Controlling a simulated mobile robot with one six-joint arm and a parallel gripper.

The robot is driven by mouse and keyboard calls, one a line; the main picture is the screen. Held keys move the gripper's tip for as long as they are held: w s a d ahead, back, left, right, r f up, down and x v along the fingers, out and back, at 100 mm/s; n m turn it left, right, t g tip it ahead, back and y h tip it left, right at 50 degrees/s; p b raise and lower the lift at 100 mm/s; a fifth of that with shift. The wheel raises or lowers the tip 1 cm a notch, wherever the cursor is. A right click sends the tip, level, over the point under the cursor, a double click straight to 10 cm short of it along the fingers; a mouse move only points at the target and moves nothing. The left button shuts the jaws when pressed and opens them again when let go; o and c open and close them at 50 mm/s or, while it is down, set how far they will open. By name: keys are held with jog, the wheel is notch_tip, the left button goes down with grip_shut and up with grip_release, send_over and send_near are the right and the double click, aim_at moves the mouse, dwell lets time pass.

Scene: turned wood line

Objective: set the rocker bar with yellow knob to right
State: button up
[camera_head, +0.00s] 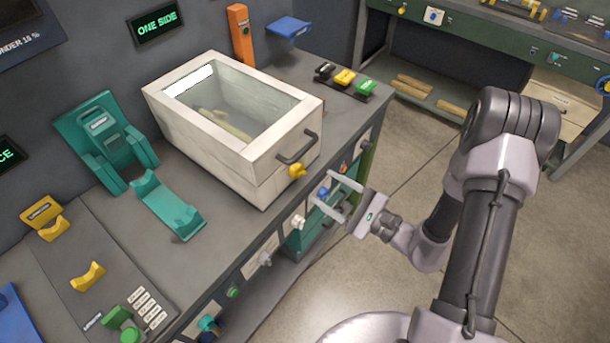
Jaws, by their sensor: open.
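My gripper (334,195) is open at the front face of the dark bench, its two fingers pointing left toward the panel. A small blue knob (322,192) shows between or just behind the fingertips; I cannot tell whether they touch it. A yellow knob (297,171) sits at the lower front corner of the white lidded box, above and left of my gripper and apart from it. No rocker bar can be clearly made out, and my fingers hide part of the front panel.
The white box (262,180) with a clear lid and dark handle (297,147) stands close above my gripper. Black, yellow and green pieces (345,78) sit on a strip at the bench's far end. A white knob (298,222) is left of my gripper.

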aim_at(303, 174)
jog(key=x, duration=0.7)
jog(key=shift+w+a+b, duration=0.25)
jog(key=shift+a+b, duration=0.05)
jog(key=shift+a, duration=0.05)
grip_shut()
